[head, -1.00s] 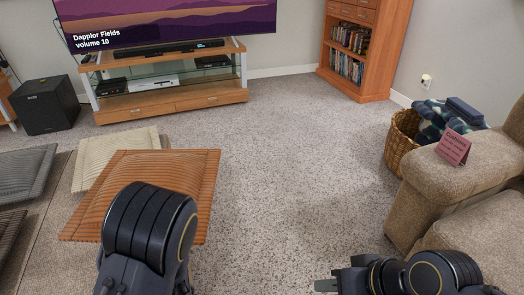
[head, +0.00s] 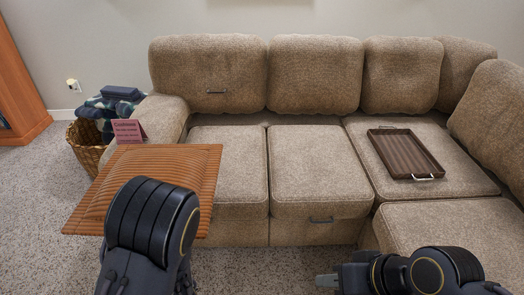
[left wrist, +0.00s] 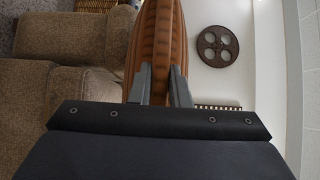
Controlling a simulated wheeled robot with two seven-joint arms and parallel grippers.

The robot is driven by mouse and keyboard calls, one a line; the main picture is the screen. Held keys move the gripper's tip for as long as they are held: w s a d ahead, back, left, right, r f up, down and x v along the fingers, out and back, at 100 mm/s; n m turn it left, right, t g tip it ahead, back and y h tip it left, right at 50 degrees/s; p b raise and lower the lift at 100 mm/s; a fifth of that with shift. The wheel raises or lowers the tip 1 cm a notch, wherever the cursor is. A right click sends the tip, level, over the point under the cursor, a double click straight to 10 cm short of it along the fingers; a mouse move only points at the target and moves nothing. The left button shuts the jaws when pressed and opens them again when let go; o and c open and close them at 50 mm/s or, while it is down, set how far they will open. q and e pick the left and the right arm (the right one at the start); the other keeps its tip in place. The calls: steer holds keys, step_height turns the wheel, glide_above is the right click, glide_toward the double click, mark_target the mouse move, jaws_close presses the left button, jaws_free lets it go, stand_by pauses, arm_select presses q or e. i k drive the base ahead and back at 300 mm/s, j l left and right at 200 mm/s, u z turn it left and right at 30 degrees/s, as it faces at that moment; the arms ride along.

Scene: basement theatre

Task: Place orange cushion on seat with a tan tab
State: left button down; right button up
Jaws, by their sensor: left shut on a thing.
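My left gripper (left wrist: 160,85) is shut on the edge of the orange cushion (head: 150,175), a ribbed square. It is held in the air in front of the sofa's left end, hiding part of the armrest and left seat. The sofa's left seat (head: 232,165) and middle seat (head: 315,170) are bare. A small tab (head: 321,219) shows on the middle seat's front and another tab (head: 216,91) on the left backrest; I cannot be sure of their colours. My right gripper (head: 327,281) is low at the bottom, apart from the sofa; its opening is unclear.
A dark brown tray (head: 405,152) lies on the right seat. A wicker basket (head: 86,145) with folded blankets is left of the sofa. Carpet (head: 40,200) is clear at the left.

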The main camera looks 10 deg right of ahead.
mark_target(228, 165)
steer(key=i+z, duration=0.1)
steer(key=z, duration=0.3)
steer(key=i+l+z, duration=0.1)
steer(key=z, duration=0.35)
steer(key=i+z, duration=0.1)
steer(key=z, duration=0.3)
steer(key=i+l+u, duration=0.1)
steer(key=i, duration=0.15)
